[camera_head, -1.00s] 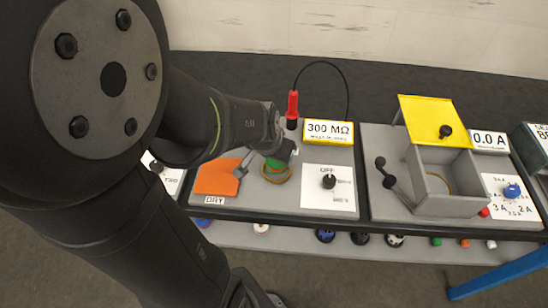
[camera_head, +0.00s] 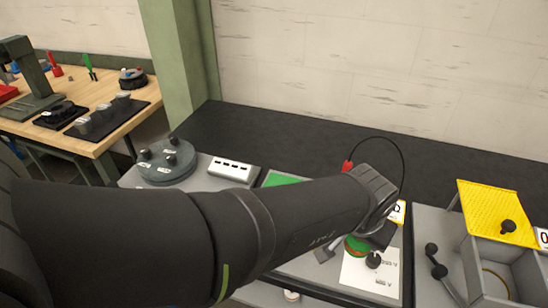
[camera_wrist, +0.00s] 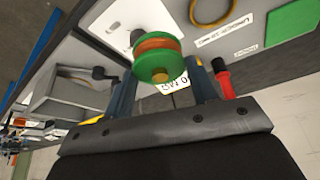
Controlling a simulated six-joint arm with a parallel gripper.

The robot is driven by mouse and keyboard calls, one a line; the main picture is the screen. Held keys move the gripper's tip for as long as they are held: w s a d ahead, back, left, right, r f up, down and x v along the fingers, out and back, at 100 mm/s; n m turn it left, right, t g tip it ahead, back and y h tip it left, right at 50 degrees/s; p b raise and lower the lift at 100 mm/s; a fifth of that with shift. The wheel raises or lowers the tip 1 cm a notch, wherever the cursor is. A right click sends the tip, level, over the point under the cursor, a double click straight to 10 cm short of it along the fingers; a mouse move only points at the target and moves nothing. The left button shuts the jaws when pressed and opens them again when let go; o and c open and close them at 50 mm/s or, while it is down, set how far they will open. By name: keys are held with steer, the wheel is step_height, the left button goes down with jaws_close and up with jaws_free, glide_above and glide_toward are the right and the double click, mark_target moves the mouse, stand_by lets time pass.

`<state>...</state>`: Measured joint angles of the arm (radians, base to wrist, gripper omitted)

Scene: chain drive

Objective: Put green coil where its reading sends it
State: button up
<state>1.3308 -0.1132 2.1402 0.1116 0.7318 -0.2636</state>
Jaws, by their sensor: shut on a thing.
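The green coil, a green spool with an orange winding (camera_wrist: 157,58), sits between my gripper's fingers (camera_wrist: 163,80) in the wrist view. My gripper is shut on it. In the head view the coil (camera_head: 356,244) shows beside the white switch panel (camera_head: 366,280) with a black knob (camera_head: 373,260), apparently above the bench. My gripper (camera_head: 352,243) is partly hidden there by my own arm. The meter display (camera_head: 398,212) is mostly covered by my wrist; only "Ω" shows. A brass-coloured ring (camera_wrist: 213,12) lies empty on the bench. A green pad (camera_head: 283,178) lies left of my arm.
A grey box (camera_head: 510,256) with its yellow lid (camera_head: 497,211) open stands right, a black lever (camera_head: 437,262) beside it. A red probe (camera_head: 347,166) with a black cable stands behind my wrist. A round grey turntable (camera_head: 166,162) and a white slotted block (camera_head: 232,168) stand left.

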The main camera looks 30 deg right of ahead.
steer(key=w+d+n+t+y, duration=0.1)
steer(key=w+n, duration=0.1)
steer(key=w, duration=0.8)
steer(key=w+d+n, duration=0.2)
steer(key=w, duration=0.9)
steer(key=w+a+f, duration=0.1)
steer(key=w+f, duration=0.1)
steer(key=w, duration=0.1)
steer(key=w+a+f, duration=0.2)
steer(key=w, duration=0.1)
steer(key=w+a+f, duration=0.2)
steer(key=w, duration=0.2)
steer(key=shift+w+f, duration=0.1)
steer(key=shift+f, duration=1.9)
steer(key=shift+f, duration=0.15)
steer(key=o, duration=1.2)
